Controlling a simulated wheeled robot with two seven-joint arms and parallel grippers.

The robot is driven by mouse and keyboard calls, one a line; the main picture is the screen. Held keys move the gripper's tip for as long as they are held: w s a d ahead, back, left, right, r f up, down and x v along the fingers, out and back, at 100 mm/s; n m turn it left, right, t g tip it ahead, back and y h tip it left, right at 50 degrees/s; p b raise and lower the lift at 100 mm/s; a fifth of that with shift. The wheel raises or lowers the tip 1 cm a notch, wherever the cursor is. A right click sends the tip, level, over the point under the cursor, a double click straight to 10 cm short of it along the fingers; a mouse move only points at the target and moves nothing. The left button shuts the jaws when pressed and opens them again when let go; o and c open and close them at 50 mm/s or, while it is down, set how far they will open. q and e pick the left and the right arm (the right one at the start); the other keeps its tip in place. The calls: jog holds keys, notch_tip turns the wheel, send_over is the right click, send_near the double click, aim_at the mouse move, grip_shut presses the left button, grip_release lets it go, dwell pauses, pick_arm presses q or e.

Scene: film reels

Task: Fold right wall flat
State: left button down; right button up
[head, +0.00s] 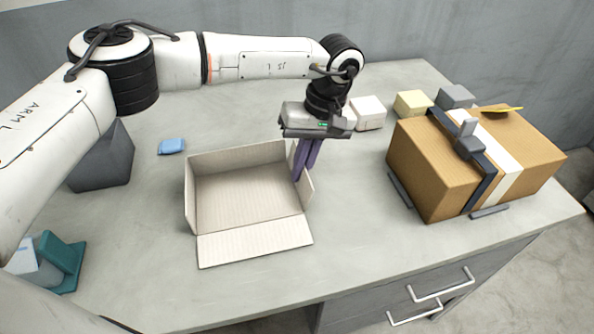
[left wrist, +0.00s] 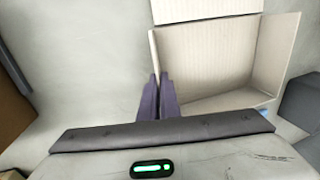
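An open cream cardboard box (head: 245,205) stands on the table. Its front wall (head: 255,242) lies flat on the table; its left and back walls stand up. Its right wall (head: 306,190) stands up, leaning slightly outward, and is partly hidden by my fingers. My left gripper (head: 303,172) reaches down at the right wall with its two purple fingers close together. In the left wrist view the right wall (left wrist: 154,52) runs down to the narrow gap between the fingers (left wrist: 159,90), one on each side of it. My right gripper is not in view.
A taped brown carton (head: 420,180) with a strap stands at the right. Small white (head: 369,112), yellow (head: 412,103) and grey (head: 456,96) blocks are behind it. A blue block (head: 171,146) lies left of the box. The table right of the box is clear up to the carton.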

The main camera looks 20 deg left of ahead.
pick_arm(q)
jog(key=shift+w+d+f+g+y+b, duration=0.15)
jog(key=shift+d+f+g+y+b, duration=0.25)
jog(key=shift+b, duration=0.45)
jog(key=shift+w+d+g+y+b, duration=0.15)
jog(key=shift+g+y+b, duration=0.15)
jog(key=shift+y+b, duration=0.4)
jog(key=shift+b, duration=0.4)
jog(key=shift+w+g+y+b, duration=0.1)
jog(key=shift+g+y+b, duration=0.2)
jog(key=shift+y+b, duration=0.15)
jog(key=shift+d+b, duration=0.1)
jog(key=shift+b, duration=0.4)
jog(key=shift+w+y, duration=0.1)
jog(key=shift+y, duration=0.15)
jog(key=c, duration=2)
grip_release()
